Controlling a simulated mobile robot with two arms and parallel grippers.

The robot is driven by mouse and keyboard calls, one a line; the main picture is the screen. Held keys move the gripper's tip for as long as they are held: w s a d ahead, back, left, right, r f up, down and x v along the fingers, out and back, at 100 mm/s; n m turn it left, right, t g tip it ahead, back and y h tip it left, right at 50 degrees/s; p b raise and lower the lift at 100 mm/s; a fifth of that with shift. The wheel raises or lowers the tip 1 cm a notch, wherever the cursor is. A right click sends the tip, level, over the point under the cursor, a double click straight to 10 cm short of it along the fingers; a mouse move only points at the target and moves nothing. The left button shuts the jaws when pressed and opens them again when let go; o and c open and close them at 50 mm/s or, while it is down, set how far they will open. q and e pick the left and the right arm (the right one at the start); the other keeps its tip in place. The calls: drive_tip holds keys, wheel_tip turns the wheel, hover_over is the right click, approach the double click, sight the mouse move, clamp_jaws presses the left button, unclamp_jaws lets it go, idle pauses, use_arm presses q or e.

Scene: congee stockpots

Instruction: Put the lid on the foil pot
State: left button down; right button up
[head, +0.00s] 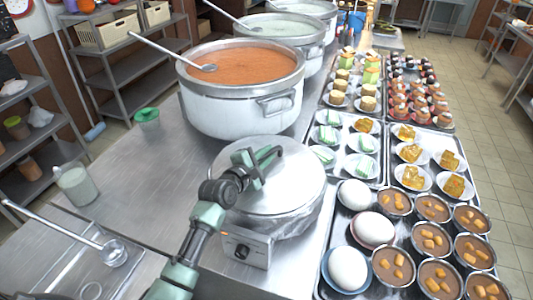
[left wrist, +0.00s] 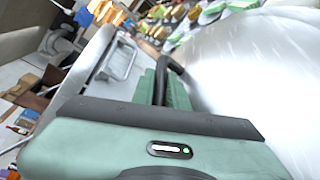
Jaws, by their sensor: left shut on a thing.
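The metal lid (head: 300,187) is a round steel disc over the foil pot (head: 290,222) in the head view. It covers the pot's mouth. I cannot tell whether its rim rests fully on the pot or is slightly above it. The foil pot stands on a burner with a dial (head: 243,250); only its crinkled side shows. My left gripper (head: 258,166) is over the lid's middle, shut on the lid's handle. The left wrist view shows the dark handle (left wrist: 163,78) at the green fingers and the shiny lid (left wrist: 250,75) beside them. My right gripper is not in view.
A large pot of orange congee (head: 240,105) with a ladle stands behind the lid. Trays of eggs (head: 372,228), bowls and small plates fill the right side. A green cup (head: 147,118) and a glass jar (head: 78,185) stand left. The steel counter (head: 135,190) has free room left.

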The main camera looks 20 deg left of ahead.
use_arm(q)
drive_tip(key=shift+r, duration=0.1)
drive_tip(key=c, duration=1.3)
unclamp_jaws()
drive_tip(key=shift+s, duration=0.1)
drive_tip(key=b+v, duration=0.1)
drive_tip(key=v, duration=0.6)
drive_tip(key=shift+s+r, duration=0.1)
drive_tip(key=shift+s, duration=0.25)
